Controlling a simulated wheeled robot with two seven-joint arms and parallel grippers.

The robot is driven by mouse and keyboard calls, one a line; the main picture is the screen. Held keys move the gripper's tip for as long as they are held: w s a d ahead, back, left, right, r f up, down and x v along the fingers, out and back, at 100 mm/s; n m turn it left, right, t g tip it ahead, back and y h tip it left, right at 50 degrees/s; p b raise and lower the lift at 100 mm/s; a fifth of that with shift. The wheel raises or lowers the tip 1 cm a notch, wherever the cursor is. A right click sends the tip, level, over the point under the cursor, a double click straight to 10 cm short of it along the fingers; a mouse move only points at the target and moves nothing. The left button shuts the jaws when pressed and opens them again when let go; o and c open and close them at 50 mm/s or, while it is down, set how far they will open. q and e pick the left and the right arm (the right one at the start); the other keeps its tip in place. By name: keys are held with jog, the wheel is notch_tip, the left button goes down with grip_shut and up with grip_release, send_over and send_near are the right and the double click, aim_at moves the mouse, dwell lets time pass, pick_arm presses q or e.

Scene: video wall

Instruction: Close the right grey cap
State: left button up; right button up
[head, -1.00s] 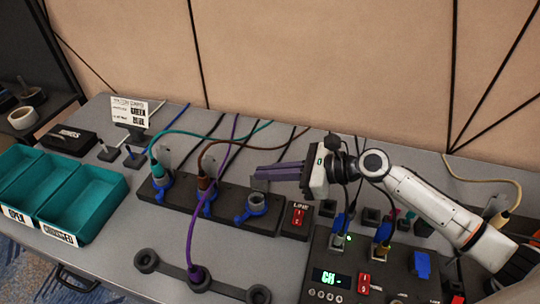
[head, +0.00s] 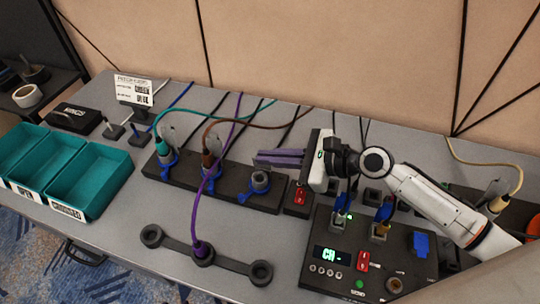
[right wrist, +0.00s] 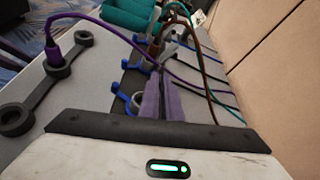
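A black strip (head: 225,190) on the table carries three round sockets with blue latches. The left socket holds a teal plug (head: 163,147) and the middle one a brown plug (head: 208,159), with grey caps standing behind them. The right socket (head: 260,180) shows an open grey ring without a plug. Its grey cap is not clearly visible; my fingers cover the area just behind the socket. My right gripper (head: 256,160) points left, its purple fingers close together just behind and above that socket. In the right wrist view, the fingers (right wrist: 161,98) are side by side with nothing visible between them. My left gripper is not in view.
A red switch (head: 300,195) stands right of the strip. A control box (head: 335,275) with plugs and cables lies under my right forearm. Purple, teal and brown cables arch over the strip. A black three-ring holder (head: 228,263) lies in front, and teal bins (head: 90,180) stand left.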

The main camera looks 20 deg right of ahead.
jog(key=o, duration=0.3)
jog(key=shift+o, duration=0.2)
jog(key=b+v, duration=0.1)
jog(key=v, duration=0.9)
jog(key=shift+d, duration=0.1)
